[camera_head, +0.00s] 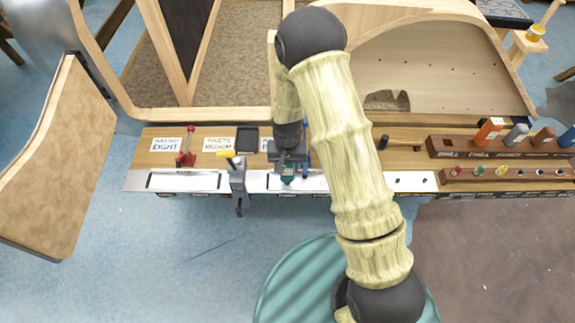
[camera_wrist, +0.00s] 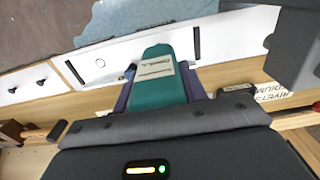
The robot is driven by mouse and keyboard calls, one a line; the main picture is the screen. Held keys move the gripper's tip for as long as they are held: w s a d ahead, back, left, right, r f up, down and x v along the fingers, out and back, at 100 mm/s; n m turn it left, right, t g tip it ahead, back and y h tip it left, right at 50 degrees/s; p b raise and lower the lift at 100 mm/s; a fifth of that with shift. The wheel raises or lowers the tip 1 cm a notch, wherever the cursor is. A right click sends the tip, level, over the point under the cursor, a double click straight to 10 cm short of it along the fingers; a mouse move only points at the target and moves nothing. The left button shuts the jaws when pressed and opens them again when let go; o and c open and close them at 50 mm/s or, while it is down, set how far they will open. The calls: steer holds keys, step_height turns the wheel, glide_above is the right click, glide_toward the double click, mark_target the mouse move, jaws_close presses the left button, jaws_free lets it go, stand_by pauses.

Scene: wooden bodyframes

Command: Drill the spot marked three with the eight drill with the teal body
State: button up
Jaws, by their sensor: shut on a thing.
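My gripper (camera_head: 288,158) is over the middle of the bench's front edge, partly hidden by my arm. It is shut on a drill with a teal body (camera_wrist: 160,92), whose label shows in the wrist view. Only a small teal part of the drill (camera_head: 288,174) shows in the head view, over the white strip. The drill's tip is hidden, and I cannot tell whether it touches anything. The white strip (camera_head: 410,181) along the bench front has small dark marks. In the wrist view the strip (camera_wrist: 128,58) has a small circle; I cannot read a number three.
A grey clamp (camera_head: 238,182) with a yellow handle grips the front edge left of my gripper. A red tool (camera_head: 186,156) stands by the cards. Racks (camera_head: 437,147) with colored tools are at the right. A wooden frame (camera_head: 455,75) stands behind.

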steer(key=shift+r+p, duration=1.1)
steer(key=shift+r, duration=0.45)
steer(key=shift+r+p, duration=1.8)
steer(key=shift+r, duration=0.7)
steer(key=shift+d+f, duration=0.1)
